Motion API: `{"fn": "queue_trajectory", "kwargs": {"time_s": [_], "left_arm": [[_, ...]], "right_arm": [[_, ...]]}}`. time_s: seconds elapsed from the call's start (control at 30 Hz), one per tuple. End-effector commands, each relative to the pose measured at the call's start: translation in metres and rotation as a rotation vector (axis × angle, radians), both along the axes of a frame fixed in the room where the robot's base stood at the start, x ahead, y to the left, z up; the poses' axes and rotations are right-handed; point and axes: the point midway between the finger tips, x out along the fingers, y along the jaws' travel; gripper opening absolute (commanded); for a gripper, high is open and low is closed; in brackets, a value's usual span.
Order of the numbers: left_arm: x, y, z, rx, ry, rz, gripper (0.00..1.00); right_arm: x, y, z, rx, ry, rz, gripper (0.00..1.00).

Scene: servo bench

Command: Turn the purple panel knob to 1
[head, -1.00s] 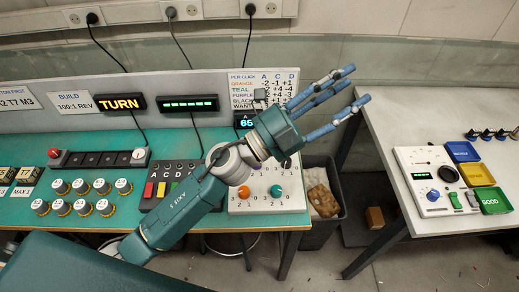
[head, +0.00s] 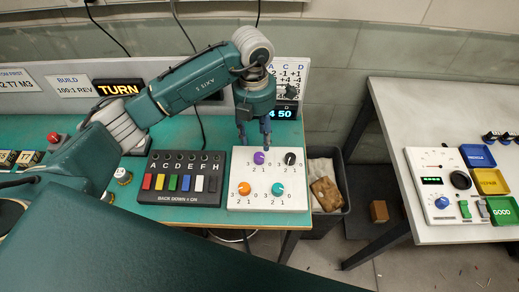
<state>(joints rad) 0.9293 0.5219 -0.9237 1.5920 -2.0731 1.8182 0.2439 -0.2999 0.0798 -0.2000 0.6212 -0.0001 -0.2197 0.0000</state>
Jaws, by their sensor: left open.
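The purple panel knob (head: 260,157) sits at the upper left of a white panel (head: 262,203) with several knobs, in the head view. Numbers are printed around it; its pointer is too small to read. My left gripper (head: 254,142) points down just above and behind the purple knob, with its fingers open. I cannot tell whether a finger touches the knob. A black knob (head: 290,158), an orange knob (head: 244,188) and a teal knob (head: 277,188) share the panel. A small display (head: 284,113) reading about 50 is partly hidden behind the gripper. My right gripper is not in view.
A switch box (head: 180,178) with coloured switches stands left of the panel. The score sheet (head: 291,75) behind is partly covered by my arm. A bin (head: 327,180) stands past the bench's right edge. A second table (head: 440,110) with coloured trays is at the right.

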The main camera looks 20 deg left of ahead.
Motion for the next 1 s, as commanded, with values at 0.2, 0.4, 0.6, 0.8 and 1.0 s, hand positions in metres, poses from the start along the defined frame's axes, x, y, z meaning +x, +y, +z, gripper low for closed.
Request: {"fn": "queue_trajectory", "kwargs": {"time_s": [0.2, 0.4, 0.6, 0.8, 1.0], "left_arm": [[-0.003, -0.003, -0.040, -0.003, 0.007, 0.002, 0.46], [-0.004, -0.005, -0.071, -0.003, 0.004, 0.001, 0.46], [-0.003, -0.006, -0.084, -0.004, 0.000, -0.001, 0.46], [-0.003, -0.006, -0.085, -0.004, 0.000, -0.001, 0.46], [-0.003, -0.006, -0.085, -0.004, 0.000, -0.001, 0.16]], "right_arm": [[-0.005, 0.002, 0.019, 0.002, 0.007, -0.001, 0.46], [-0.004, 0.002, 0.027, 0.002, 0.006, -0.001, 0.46], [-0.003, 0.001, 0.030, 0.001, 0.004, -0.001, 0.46], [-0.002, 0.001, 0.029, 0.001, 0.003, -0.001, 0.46], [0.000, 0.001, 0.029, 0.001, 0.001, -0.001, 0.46]]}}
